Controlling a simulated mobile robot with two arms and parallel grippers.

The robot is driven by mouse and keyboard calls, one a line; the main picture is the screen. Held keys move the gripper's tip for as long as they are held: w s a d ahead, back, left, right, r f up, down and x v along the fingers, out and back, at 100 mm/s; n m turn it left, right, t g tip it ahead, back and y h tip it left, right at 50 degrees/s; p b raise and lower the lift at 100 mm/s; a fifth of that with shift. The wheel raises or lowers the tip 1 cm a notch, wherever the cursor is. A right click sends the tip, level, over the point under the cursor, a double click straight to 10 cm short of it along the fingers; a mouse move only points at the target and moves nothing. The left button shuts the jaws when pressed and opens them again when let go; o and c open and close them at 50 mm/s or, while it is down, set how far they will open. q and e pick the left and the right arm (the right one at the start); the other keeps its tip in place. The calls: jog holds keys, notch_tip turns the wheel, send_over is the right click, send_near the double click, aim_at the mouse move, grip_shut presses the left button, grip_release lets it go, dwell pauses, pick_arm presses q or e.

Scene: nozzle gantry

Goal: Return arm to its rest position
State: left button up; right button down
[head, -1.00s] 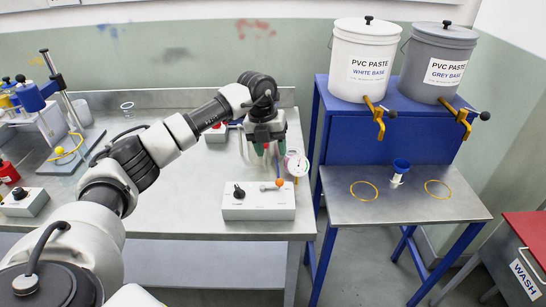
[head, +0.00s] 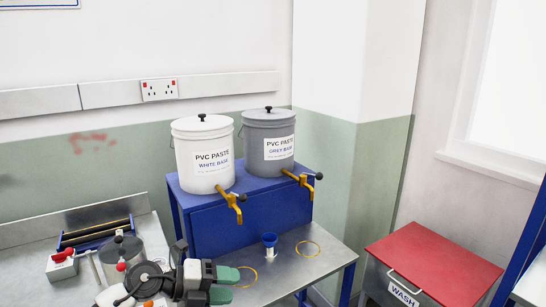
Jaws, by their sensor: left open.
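My left gripper (head: 225,285) shows at the bottom of the head view, left of centre. Its two green-tipped fingers are apart, with nothing seen between them. It points right and appears in front of the left part of the small steel table (head: 335,256). Part of the arm shows left of the gripper, in front of the bench; the rest is out of frame. My right gripper is not in view.
White (head: 203,155) and grey (head: 270,142) paste buckets stand on a blue stand (head: 245,222). A blue funnel (head: 269,239) and yellow rings (head: 308,249) are on the small table. A red-lidded wash bin (head: 432,262) stands right.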

pick_arm(q)
notch_tip(320, 180, up, 4)
jog(key=s+d+n+t+h, duration=0.2)
jog(key=s+n+t+h, duration=0.1)
jog(key=n+t, duration=0.55)
jog(key=s+a+f+n+g+y, duration=0.1)
jog(key=s+a+f+n+y, duration=0.55)
jog(key=n+y, duration=0.35)
jog(key=s+a+f+n+y, duration=0.6)
jog(key=f+n+y, duration=0.2)
jog(key=n, duration=0.4)
jog(key=s+f+g+h, duration=0.1)
jog(key=s+f+g, duration=0.25)
jog(key=s, duration=0.45)
jog(key=s+f+g, duration=0.3)
jog(key=s+g, duration=0.2)
jog(key=s, duration=0.3)
notch_tip(320, 180, down, 26)
jog(key=g, duration=0.1)
jog(key=s+a+f+g, duration=0.1)
jog(key=s+a+f, duration=0.1)
jog(key=s+f, duration=1.3)
jog(key=shift+s+a+f, duration=0.25)
jog(key=shift+s+a, duration=0.1)
jog(key=shift+s, duration=0.3)
